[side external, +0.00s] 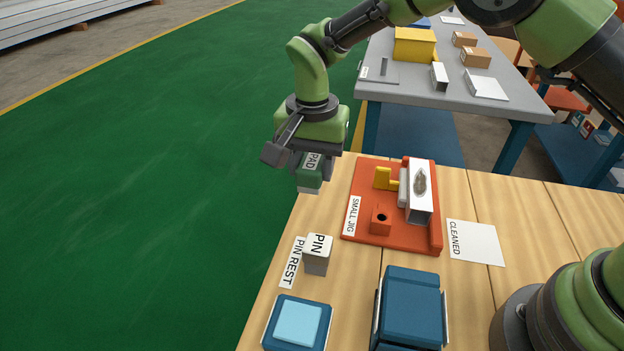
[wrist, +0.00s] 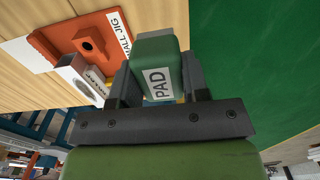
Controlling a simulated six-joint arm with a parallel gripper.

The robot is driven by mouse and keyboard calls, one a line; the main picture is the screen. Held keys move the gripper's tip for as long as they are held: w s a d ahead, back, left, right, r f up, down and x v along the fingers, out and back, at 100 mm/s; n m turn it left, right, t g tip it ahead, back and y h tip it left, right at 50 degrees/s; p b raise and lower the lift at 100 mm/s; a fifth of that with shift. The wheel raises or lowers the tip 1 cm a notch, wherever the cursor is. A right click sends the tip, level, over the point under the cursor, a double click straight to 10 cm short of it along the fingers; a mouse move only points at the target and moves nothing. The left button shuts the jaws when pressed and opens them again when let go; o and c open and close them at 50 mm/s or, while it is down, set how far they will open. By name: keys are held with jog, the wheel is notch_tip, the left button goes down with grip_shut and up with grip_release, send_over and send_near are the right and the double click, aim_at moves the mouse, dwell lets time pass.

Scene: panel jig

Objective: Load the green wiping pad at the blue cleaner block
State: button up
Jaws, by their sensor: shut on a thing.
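A green wiping pad (side external: 311,172) labelled PAD is held by my gripper (side external: 316,176), in the air near the left edge of the wooden table. In the wrist view the pad (wrist: 155,60) sits between the two fingers of my gripper (wrist: 156,80). A pale underside shows below the pad in the side view. The blue cleaner block (side external: 297,324) with a light blue top is taken to be the one at the table's front left, well below and apart from the pad. It does not show in the wrist view.
The orange small jig (side external: 372,233) holds a white panel (side external: 419,203) with a grey smudge. A white PIN block (side external: 317,254) stands between jig and light-topped block. A larger dark blue block (side external: 410,310) stands right of that block. The CLEANED sheet (side external: 476,243) is bare.

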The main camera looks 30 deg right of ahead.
jog(key=o, duration=0.4)
jog(key=shift+r, duration=0.1)
jog(key=c, duration=0.3)
jog(key=shift+s+a, duration=0.2)
jog(key=shift+a, duration=0.1)
jog(key=s+a+n, duration=0.9)
jog(key=s+a, duration=0.2)
jog(key=s, duration=0.5)
jog(key=shift+w+f, duration=0.2)
jog(key=shift+f, duration=2.4)
